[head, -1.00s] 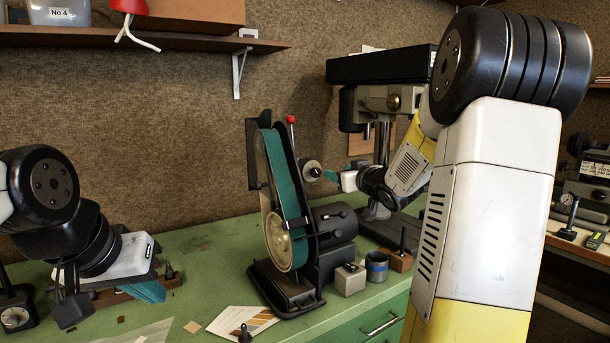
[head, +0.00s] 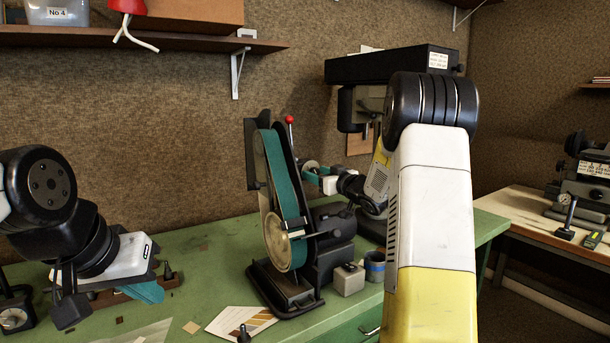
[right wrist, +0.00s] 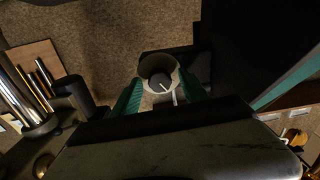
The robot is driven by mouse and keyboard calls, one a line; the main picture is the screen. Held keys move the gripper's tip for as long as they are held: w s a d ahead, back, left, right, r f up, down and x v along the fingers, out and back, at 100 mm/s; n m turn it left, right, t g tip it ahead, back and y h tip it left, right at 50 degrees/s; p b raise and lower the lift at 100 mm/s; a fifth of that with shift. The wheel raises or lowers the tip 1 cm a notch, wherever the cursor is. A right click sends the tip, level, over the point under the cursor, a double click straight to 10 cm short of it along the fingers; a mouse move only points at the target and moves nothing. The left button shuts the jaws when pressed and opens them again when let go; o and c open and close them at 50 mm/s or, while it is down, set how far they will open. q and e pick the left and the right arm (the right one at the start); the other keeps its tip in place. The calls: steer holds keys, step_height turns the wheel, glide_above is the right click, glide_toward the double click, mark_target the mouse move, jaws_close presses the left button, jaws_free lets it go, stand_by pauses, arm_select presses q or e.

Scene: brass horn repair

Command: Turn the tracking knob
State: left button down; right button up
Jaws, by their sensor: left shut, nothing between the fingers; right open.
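The tracking knob (head: 309,165) is a grey round knob on the right side of the belt sander (head: 284,185), near the top of its green belt. In the right wrist view the knob (right wrist: 160,82) shows end on, with a pale pointer line. My right gripper (head: 317,177) is open, its teal fingers on either side of the knob; the wrist view shows the fingers (right wrist: 160,98) too. I cannot tell whether they touch it. The near finger partly hides the knob in the head view. My left gripper (head: 150,292) is shut and empty, low over the bench at left.
The green bench (head: 215,255) carries a small grey block (head: 348,280), a blue-banded cup (head: 375,267) and a sanding card (head: 240,322). A drill press (head: 390,65) stands behind my right arm. A shelf (head: 190,40) hangs above left.

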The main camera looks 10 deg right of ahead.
jaws_close()
steer(key=shift+n, duration=3)
jaws_free()
